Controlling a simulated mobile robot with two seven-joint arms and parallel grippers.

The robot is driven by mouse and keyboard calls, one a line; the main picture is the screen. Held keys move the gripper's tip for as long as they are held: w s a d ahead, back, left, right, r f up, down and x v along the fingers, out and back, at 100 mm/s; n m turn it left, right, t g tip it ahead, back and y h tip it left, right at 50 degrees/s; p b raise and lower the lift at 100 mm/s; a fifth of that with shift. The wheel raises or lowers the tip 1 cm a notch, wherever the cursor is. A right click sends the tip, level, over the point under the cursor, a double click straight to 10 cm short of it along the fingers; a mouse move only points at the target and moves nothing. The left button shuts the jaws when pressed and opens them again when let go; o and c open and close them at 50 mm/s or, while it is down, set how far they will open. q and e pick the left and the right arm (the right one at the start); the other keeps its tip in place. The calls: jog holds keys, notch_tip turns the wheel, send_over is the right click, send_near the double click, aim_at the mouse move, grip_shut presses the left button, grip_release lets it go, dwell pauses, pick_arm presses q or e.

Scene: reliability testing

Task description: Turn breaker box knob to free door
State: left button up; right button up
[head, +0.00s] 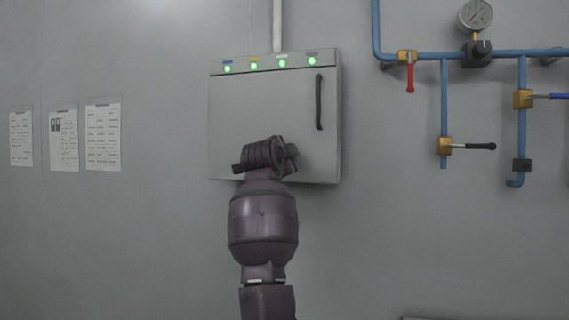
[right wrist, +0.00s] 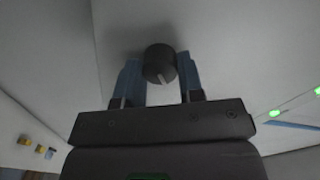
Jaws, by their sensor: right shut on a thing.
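The grey breaker box (head: 265,110) is on the wall in the head view, its door closed, with a black vertical handle (head: 319,102) at the door's right side. The black round knob (right wrist: 158,62) shows in the right wrist view, with a pale mark on its face. My right gripper (right wrist: 158,78) is shut on the knob, one blue finger on each side. In the head view my right wrist covers the lower middle of the door and hides the knob and the fingers. My left gripper is in neither view.
Several green lights (head: 254,66) line the box's top strip. A grey conduit (head: 277,25) rises above it. Blue pipes (head: 444,95) with valves, a red lever (head: 410,78) and a gauge (head: 476,15) are to the right. Paper sheets (head: 103,134) hang left. The wall below the box is bare.

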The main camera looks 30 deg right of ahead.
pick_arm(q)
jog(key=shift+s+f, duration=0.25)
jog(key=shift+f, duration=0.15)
pick_arm(e)
jog(key=shift+m, duration=0.5)
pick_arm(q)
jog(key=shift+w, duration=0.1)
pick_arm(e)
jog(key=o, duration=0.9)
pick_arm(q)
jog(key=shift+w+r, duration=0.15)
pick_arm(e)
jog(key=shift+o, duration=0.2)
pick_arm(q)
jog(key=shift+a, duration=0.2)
pick_arm(e)
jog(key=shift+s, duration=0.1)
